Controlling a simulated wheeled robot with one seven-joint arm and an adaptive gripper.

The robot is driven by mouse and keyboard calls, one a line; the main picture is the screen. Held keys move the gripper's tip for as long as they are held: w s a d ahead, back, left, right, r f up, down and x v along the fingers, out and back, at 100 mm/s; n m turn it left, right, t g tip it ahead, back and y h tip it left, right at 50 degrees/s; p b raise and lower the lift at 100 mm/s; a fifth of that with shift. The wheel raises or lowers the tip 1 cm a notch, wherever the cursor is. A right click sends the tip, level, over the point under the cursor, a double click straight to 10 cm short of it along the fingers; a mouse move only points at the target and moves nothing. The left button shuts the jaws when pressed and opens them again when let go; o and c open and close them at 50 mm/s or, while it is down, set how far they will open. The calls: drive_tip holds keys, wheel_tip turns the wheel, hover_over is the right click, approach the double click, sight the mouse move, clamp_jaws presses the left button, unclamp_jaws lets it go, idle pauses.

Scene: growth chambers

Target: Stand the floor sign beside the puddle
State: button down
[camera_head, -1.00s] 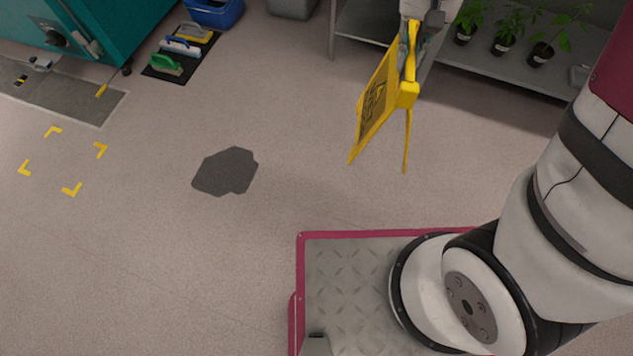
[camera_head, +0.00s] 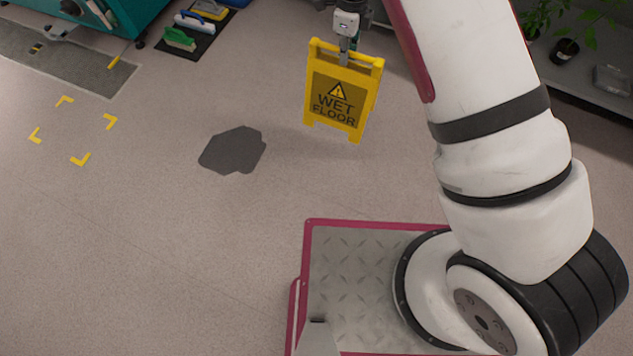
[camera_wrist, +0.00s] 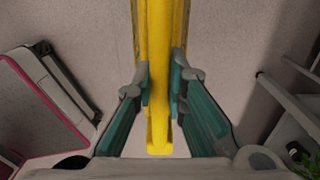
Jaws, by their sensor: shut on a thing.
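The yellow floor sign (camera_head: 341,97) with "WET FLOOR" on its dark panel hangs upright from my gripper (camera_head: 346,52) in the head view. My gripper is shut on its top edge. In the wrist view the sign (camera_wrist: 159,60) runs between the two teal-padded fingers (camera_wrist: 160,90). The dark grey puddle (camera_head: 233,150) lies flat on the floor, left of the sign and a little nearer to me. A gap of bare floor shows between them. I cannot tell exactly how high the sign's feet are above the floor.
Yellow corner marks (camera_head: 79,160) lie on the floor left of the puddle. A black mat (camera_head: 214,39) with brushes and a teal cabinet (camera_head: 120,12) stand at the back left. A shelf (camera_head: 594,85) with potted plants is at the right. The floor around the puddle is clear.

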sight(320, 74)
drive_tip(key=a+f+m, duration=0.2)
drive_tip(key=f, duration=0.1)
drive_tip(key=w+a+f+m, duration=0.1)
drive_tip(key=a+f+m, duration=0.1)
drive_tip(key=f, duration=0.1)
drive_tip(key=a+f+m, duration=0.2)
drive_tip(key=f, duration=0.2)
drive_tip(key=shift+w+a+m+b, duration=0.25)
drive_tip(key=shift+m+b, duration=0.05)
drive_tip(key=s+a+f+m, duration=0.1)
drive_tip(key=a+f+m, duration=0.55)
drive_tip(key=f, duration=0.35)
drive_tip(key=s+d+f+b, duration=0.2)
drive_tip(key=s+d+f, duration=0.1)
drive_tip(key=s, duration=0.4)
drive_tip(key=s+d+f+b, duration=0.2)
drive_tip(key=s+d+b, duration=0.1)
drive_tip(key=s, duration=0.5)
drive_tip(key=shift+d+f+b, duration=0.25)
drive_tip(key=shift+f+b, duration=0.05)
drive_tip(key=shift+f, duration=0.1)
drive_tip(key=shift+s+f, duration=0.1)
drive_tip(key=c, duration=1.6)
unclamp_jaws()
wheel_tip(320, 74, up, 12)
drive_tip(key=p, duration=0.5)
drive_tip(key=shift+p, duration=0.3)
